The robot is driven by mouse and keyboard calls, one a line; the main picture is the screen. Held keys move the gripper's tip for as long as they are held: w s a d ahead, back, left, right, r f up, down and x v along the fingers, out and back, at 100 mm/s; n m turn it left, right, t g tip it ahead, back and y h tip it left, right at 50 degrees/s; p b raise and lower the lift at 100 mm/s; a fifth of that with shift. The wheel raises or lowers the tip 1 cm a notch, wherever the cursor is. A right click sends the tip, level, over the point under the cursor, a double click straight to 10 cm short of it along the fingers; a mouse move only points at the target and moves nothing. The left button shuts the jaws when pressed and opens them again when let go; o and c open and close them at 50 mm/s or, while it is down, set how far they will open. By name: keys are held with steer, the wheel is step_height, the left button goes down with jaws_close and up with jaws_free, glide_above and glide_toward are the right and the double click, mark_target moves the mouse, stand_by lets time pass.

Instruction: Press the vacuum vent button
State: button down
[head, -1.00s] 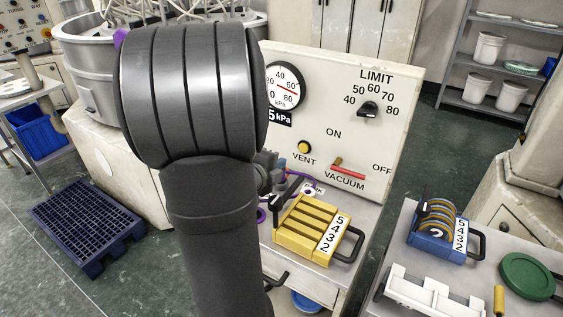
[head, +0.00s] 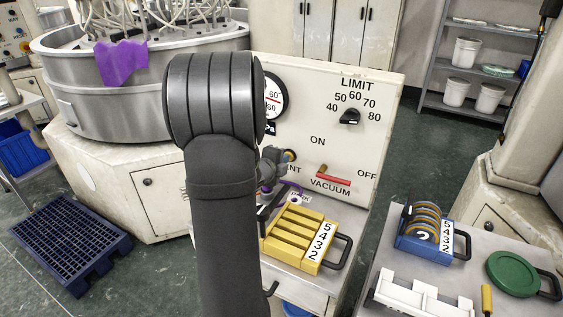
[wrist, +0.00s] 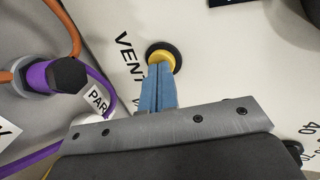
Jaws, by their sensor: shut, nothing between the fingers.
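The vent button is a yellow dome in a black ring on the cream panel (head: 385,110). In the wrist view the button (wrist: 163,60) sits beside the word VENT. My gripper (wrist: 160,69) is shut and empty, its two blue fingers side by side. The fingertips overlap the lower part of the button in that view. I cannot tell whether they touch it or whether it is pushed in. In the head view my gripper (head: 283,157) is in front of the panel and hides the button and part of the word VENT.
A red lever (head: 333,179) sits right of the button, with a black limit knob (head: 349,117) above. A gauge (head: 275,95) is partly behind my arm. A yellow rack (head: 298,237) stands below. A purple hose (wrist: 38,75) runs left in the wrist view.

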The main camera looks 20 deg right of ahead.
steer(key=shift+w+d+r, duration=0.1)
steer(key=shift+w+d, duration=0.5)
steer(key=shift+d, duration=0.1)
steer(key=f+v, duration=0.1)
steer(key=v, duration=1.3)
steer(key=shift+s+a+f, duration=0.2)
steer(key=shift+a, duration=0.1)
steer(key=f+x, duration=0.1)
steer(key=x, duration=0.8)
steer(key=v, duration=0.6)
steer(key=shift+r, duration=0.3)
